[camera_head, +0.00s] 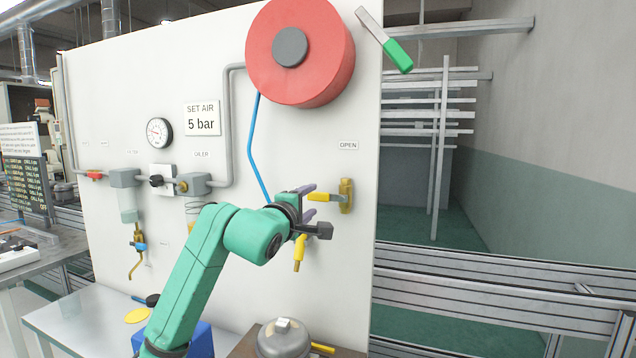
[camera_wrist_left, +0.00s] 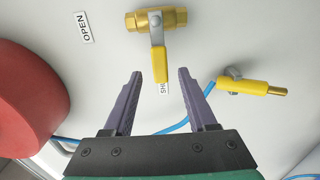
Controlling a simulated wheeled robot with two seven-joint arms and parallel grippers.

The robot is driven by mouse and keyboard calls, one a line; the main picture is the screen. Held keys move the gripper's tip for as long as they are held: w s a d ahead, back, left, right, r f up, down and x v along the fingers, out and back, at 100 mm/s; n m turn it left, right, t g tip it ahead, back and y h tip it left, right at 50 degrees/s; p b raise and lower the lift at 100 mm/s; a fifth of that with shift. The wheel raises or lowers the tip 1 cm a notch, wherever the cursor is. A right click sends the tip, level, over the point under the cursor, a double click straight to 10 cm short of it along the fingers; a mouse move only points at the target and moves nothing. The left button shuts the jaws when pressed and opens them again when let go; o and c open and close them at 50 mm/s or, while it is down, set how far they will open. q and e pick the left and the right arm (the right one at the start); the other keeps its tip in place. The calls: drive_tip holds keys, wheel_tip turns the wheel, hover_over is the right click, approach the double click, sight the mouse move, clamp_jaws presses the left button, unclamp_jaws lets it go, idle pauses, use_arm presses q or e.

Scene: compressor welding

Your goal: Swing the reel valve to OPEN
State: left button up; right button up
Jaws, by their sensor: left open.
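The reel valve (camera_head: 346,195) is a brass body on the white panel. Its yellow lever (camera_head: 325,197) points left in the head view, square to the OPEN label (camera_head: 348,145) above. In the left wrist view the brass body (camera_wrist_left: 172,18) is at the top. The yellow lever (camera_wrist_left: 160,66) points down towards a partly hidden label beginning "SH". The OPEN label (camera_wrist_left: 85,27) is at the upper left there. My left gripper (camera_head: 311,203) is open, its fingers on either side of the lever's end with gaps visible in the wrist view (camera_wrist_left: 160,74). My right gripper is not in view.
A red hose reel (camera_head: 325,60) hangs above with a blue hose (camera_head: 251,145). A yellow brass-tipped fitting (camera_head: 299,255) hangs just below my gripper. A gauge (camera_head: 159,132) and pipework are at left. A dome-shaped metal part (camera_head: 284,341) is below. The panel right of the valve is bare.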

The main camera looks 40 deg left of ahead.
sight(318, 199)
use_arm(q)
drive_tip(key=x, duration=0.2)
drive_tip(key=p+x, duration=0.1)
drive_tip(key=x, duration=0.2)
drive_tip(key=shift+w+d+p, duration=0.1)
drive_tip(key=shift+d+p, duration=0.1)
drive_tip(key=shift+p, duration=0.1)
drive_tip(key=c, duration=0.9)
drive_tip(key=shift+f, duration=0.1)
clamp_jaws()
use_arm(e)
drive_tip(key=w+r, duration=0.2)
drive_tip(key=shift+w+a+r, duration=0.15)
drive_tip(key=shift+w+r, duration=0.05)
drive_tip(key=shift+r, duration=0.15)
use_arm(q)
drive_tip(key=shift+f, duration=0.15)
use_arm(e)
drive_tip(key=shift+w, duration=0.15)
